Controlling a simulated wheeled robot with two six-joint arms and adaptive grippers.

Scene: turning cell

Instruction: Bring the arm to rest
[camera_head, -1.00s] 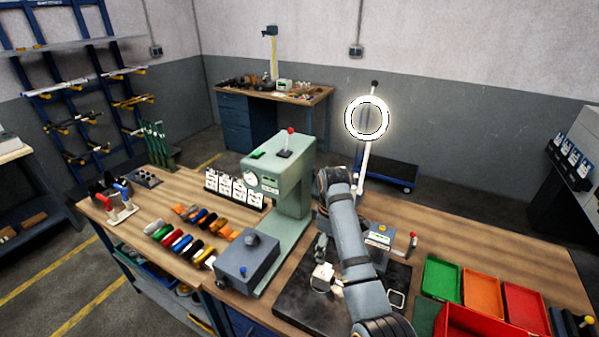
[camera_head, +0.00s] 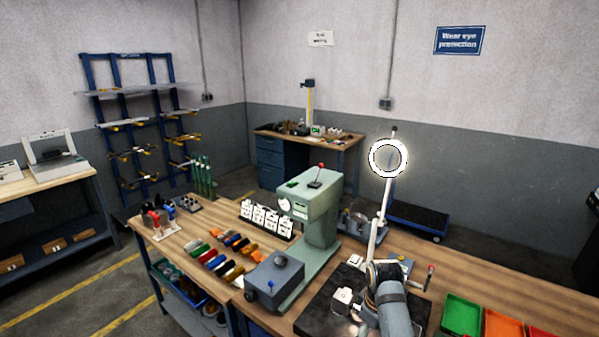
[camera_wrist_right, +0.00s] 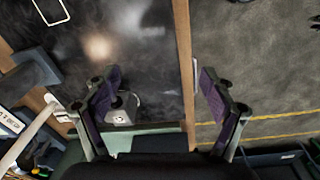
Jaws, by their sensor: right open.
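My right arm (camera_head: 393,305) reaches up into the bottom of the head view, over the dark mat on the workbench. Its gripper cannot be made out in that view. In the right wrist view the right gripper (camera_wrist_right: 160,92) has its two fingers wide apart with nothing between them. The bench's wooden edge (camera_wrist_right: 185,60) runs between the fingers, with floor on the right side. My left gripper is not in view.
A green press (camera_head: 318,205), a ring lamp (camera_head: 388,158) on a stalk and coloured bins (camera_head: 462,316) stand close around the arm. Open floor lies beyond the bench edge.

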